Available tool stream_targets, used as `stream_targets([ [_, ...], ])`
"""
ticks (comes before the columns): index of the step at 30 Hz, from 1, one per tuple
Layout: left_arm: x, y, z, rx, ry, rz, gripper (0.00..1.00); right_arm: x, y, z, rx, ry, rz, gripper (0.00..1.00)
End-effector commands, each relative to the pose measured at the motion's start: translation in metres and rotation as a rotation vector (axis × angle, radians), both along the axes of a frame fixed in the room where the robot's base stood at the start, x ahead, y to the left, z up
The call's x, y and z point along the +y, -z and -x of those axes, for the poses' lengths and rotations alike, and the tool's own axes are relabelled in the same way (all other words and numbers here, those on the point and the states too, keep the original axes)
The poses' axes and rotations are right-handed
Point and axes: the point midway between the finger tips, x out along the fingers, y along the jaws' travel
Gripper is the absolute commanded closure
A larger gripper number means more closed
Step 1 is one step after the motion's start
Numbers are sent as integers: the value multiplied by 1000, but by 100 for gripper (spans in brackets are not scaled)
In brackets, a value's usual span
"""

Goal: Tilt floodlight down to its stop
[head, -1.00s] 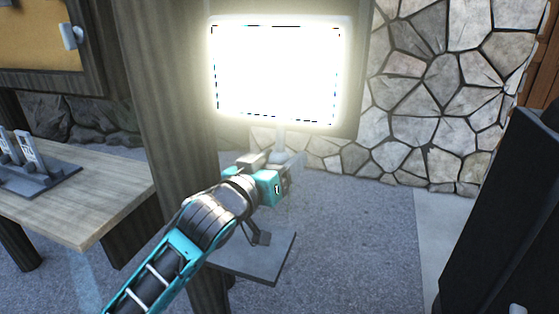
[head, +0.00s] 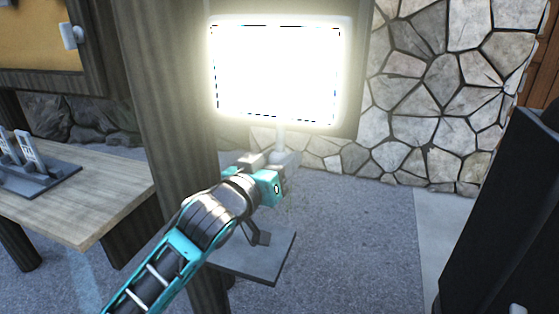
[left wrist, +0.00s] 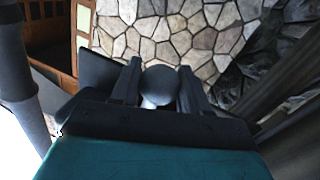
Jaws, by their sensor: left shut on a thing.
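The floodlight (head: 277,74) is a bright white rectangular panel in the upper middle of the head view, facing me and glowing strongly. A short pale post (head: 281,141) shows below it, and a flat grey base plate (head: 262,266) rests on the ground. My left gripper (head: 285,163) is just under the panel, by the post. In the left wrist view its two dark fingers (left wrist: 160,80) are closed around a grey ball-shaped knob (left wrist: 161,84) with a pale stem. In the head view the arm hides the knob and much of the stand. My right gripper is not in view.
A wooden post (head: 172,130) stands close left of my left arm. A wooden bench (head: 95,205) with a grey fixture (head: 38,180) is at the left. A tall dark object (head: 510,215) stands at the right. The grey ground (head: 365,240) between is clear.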

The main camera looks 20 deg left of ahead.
Motion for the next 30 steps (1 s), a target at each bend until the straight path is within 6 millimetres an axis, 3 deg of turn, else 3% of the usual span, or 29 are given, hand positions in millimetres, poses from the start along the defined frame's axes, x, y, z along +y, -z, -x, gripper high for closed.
stream_targets([
  [8,0,5,-10,-61,-1,4,100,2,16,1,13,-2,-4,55],
  [20,-2,2,-60,-358,-2,16,100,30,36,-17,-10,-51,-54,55],
  [30,-3,-18,-100,-616,-2,23,100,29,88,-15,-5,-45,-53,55],
])
